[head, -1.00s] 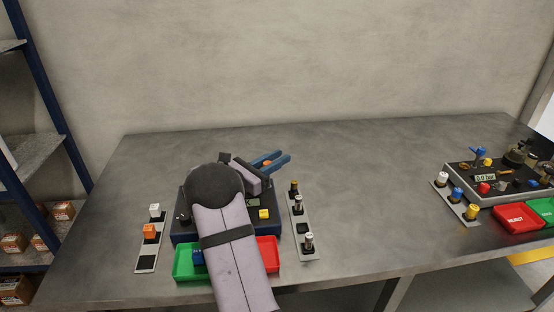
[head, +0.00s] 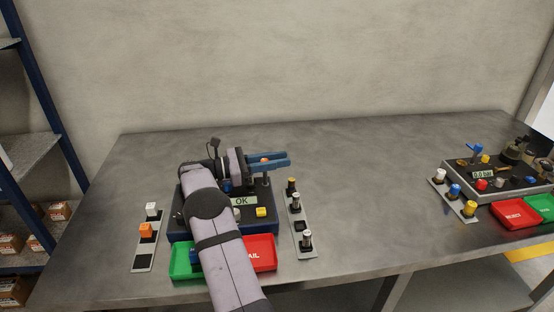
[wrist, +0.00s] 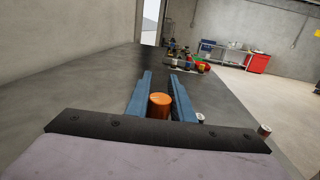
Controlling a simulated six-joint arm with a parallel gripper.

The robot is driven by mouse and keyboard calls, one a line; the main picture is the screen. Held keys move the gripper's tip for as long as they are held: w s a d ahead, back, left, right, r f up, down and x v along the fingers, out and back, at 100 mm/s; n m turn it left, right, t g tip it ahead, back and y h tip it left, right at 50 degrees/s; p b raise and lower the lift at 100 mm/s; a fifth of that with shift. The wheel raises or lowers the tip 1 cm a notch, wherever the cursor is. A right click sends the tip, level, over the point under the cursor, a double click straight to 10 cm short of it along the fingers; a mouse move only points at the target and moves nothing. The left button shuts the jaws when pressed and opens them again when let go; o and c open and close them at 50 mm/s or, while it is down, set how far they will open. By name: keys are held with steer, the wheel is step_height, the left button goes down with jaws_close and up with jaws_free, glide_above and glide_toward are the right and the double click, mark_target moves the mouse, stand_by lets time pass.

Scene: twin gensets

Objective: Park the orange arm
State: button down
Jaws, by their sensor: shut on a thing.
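My gripper (head: 286,159) has blue fingers that point right, above the back right of the dark blue console (head: 182,222). It is shut on the orange part (head: 264,159), which shows as a small orange top between the fingers. In the wrist view the fingers (wrist: 161,76) lie on both sides of this upright orange cylinder (wrist: 160,105). The rest of the orange arm is hidden by my gripper. A dark post (head: 266,182) stands under the fingers. The console's display (head: 241,201) reads OK.
A yellow button (head: 261,212) is on the console. Green (head: 180,263) and red (head: 262,252) trays sit in front. A strip with white and orange blocks (head: 146,231) lies left, a strip with several cylinders (head: 307,240) right. A second console (head: 490,175) stands far right.

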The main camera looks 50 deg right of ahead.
steer(key=shift+s+a+m+g+y, duration=0.1)
steer(key=shift+m+g+y, duration=0.3)
steer(key=shift+g, duration=0.1)
steer(key=shift+s+a+m+g+y, duration=0.1)
steer(key=shift+m+g+y, duration=0.2)
steer(key=shift+g+y, duration=0.15)
steer(key=c, duration=1.5)
jaws_free()
steer(key=shift+c, duration=0.2)
steer(key=shift+r, duration=0.1)
step_height(320, 180, up, 10)
